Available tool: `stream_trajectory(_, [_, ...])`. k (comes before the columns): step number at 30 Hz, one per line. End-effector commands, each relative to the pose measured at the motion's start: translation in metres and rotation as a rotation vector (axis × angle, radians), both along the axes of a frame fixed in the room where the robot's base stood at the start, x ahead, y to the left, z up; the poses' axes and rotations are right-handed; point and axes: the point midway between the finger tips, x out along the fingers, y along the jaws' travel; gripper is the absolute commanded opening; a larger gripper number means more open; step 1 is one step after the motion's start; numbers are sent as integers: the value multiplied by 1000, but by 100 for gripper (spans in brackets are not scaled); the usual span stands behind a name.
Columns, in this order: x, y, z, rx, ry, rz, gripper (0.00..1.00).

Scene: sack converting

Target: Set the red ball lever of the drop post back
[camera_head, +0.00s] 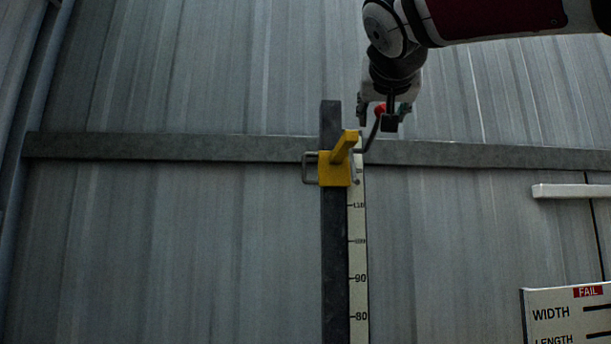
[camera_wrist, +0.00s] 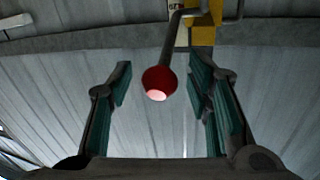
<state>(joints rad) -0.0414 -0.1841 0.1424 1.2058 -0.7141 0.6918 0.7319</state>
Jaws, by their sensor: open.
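The drop post (camera_head: 333,255) stands upright in the head view with a yellow carriage (camera_head: 334,170) near its top. A dark lever rod rises to the right from the carriage and ends in the red ball (camera_head: 380,109), partly hidden by my gripper. My gripper (camera_head: 377,118) is at the ball, with fingers on either side. In the wrist view the red ball (camera_wrist: 159,82) hangs between the open teal-padded fingers of my gripper (camera_wrist: 162,88), with a gap on both sides. The yellow carriage (camera_wrist: 201,35) shows at the top there.
A scale strip (camera_head: 358,260) runs down the post's right side. A grey horizontal rail (camera_head: 180,148) crosses the corrugated wall behind. A sign reading FAIL, WIDTH and LENGTH (camera_head: 565,318) is at lower right, and a pale bar (camera_head: 570,191) is above it.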

Motion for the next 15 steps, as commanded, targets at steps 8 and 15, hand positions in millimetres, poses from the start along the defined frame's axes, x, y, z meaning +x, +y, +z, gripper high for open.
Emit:
stream_trajectory(8, [1,0,0,0,-1,0,46])
stream_trajectory(15, [1,0,0,0,0,0,0])
